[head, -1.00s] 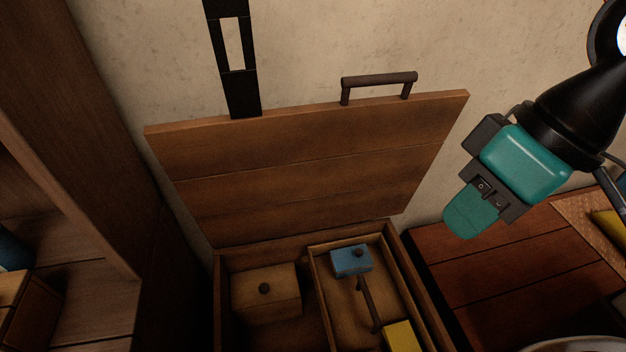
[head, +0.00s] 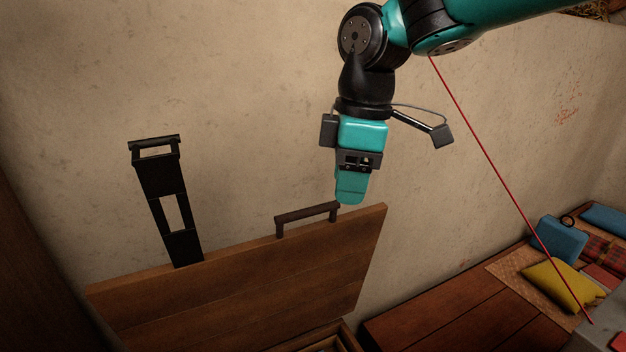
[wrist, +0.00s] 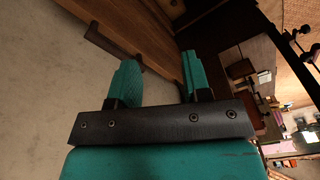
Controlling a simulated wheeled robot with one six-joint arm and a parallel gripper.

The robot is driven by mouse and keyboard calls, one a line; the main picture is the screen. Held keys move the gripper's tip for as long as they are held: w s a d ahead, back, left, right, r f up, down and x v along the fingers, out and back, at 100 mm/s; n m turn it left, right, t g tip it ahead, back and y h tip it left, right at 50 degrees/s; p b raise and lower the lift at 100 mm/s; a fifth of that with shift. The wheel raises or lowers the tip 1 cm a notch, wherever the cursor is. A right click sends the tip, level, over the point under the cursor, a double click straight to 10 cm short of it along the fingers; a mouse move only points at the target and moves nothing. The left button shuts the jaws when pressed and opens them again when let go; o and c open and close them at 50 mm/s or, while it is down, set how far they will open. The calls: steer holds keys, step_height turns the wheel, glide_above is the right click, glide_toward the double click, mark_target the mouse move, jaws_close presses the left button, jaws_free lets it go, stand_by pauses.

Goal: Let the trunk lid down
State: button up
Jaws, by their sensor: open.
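The trunk lid (head: 250,300) is a wide brown plank panel, standing raised and leaning near the plaster wall. A dark bar handle (head: 307,212) sits on its top edge; it also shows in the wrist view (wrist: 105,42). A black strap-like hasp (head: 172,208) sticks up from the same edge further left. My gripper (head: 350,198) points down just above the lid's top right corner, right of the handle. In the wrist view its two teal fingers (wrist: 158,75) are apart with the lid's edge seen beyond them, and nothing is held. The trunk's inside is mostly out of view.
A wooden bench (head: 450,312) runs along the wall at right, with a yellow cushion (head: 560,285) and a blue case (head: 560,240) on it. A dark wooden side (head: 30,290) stands at the left. A thin red line crosses the right side.

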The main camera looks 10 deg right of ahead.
steer(key=w+a+r+n+h+p, duration=0.15)
steer(key=w+r+n+p, duration=0.25)
steer(key=w+r+n, duration=0.5)
steer(key=f+m+p, duration=0.1)
steer(key=f, duration=0.5)
steer(key=f+m+p, duration=0.1)
steer(key=f, duration=0.5)
steer(key=w+f+m+p, duration=0.1)
steer(key=f, duration=0.6)
steer(key=shift+w+a+p, duration=0.1)
steer(key=shift+a+p, duration=0.3)
jaws_close()
